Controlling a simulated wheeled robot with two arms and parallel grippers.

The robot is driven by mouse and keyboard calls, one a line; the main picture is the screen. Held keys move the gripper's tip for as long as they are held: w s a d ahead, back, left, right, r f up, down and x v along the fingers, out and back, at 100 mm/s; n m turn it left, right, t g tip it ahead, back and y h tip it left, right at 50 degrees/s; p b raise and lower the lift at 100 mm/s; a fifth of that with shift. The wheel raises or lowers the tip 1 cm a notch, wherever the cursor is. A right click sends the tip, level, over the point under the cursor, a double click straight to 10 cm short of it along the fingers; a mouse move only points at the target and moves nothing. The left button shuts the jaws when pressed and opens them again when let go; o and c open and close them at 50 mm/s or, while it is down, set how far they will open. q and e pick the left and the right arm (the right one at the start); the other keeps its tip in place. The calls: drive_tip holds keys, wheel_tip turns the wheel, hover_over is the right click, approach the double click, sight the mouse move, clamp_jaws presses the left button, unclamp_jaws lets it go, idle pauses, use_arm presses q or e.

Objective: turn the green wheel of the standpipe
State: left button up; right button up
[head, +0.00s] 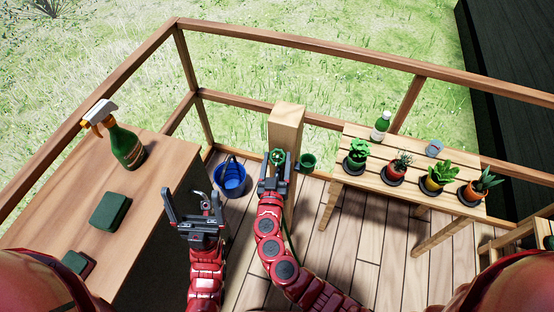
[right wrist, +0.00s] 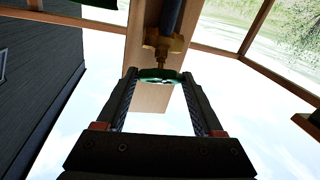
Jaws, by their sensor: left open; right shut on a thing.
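The standpipe is a wooden post (head: 285,128) with a green wheel (head: 277,156) on its front. In the right wrist view the green wheel (right wrist: 158,76) sits below a brass valve (right wrist: 163,44) on a dark pipe. My right gripper (head: 274,168) is at the post, shut on the green wheel, with one finger on each side of its rim. It also shows in the right wrist view (right wrist: 159,84). My left gripper (head: 193,203) is open and empty, left of the post and in front of the blue bucket (head: 230,178).
A wooden table (head: 160,165) on the left holds a spray bottle (head: 126,143) and a green block (head: 110,211). A slatted bench (head: 405,164) on the right holds several potted plants. A green cup (head: 308,161) is beside the post. Railings (head: 340,54) enclose the deck.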

drive_tip(key=c, duration=0.4)
drive_tip(key=shift+c, duration=0.2)
drive_tip(key=n+y, duration=0.2)
drive_tip(key=shift+d+n+b, duration=0.2)
drive_tip(key=shift+n+b, duration=0.1)
drive_tip(key=shift+d+r+n+g+y+p, duration=0.1)
drive_tip(key=shift+r+n+g+y+p, duration=0.1)
drive_tip(key=shift+n+y, duration=0.3)
drive_tip(key=shift+d+r+n+g+y+p, duration=0.1)
drive_tip(key=shift+n+g+y+p, duration=0.1)
drive_tip(key=shift+n+y, duration=0.3)
drive_tip(key=n+g+y+p, duration=0.2)
drive_tip(key=n+y+p, duration=0.2)
drive_tip(key=n+p, duration=0.1)
drive_tip(key=shift+r+p, duration=0.15)
drive_tip(key=shift+p, duration=0.3)
drive_tip(key=shift+f+n+g+y+p, duration=0.25)
drive_tip(key=shift+n+g+y+p, duration=0.15)
drive_tip(key=shift+n+g+p, duration=0.35)
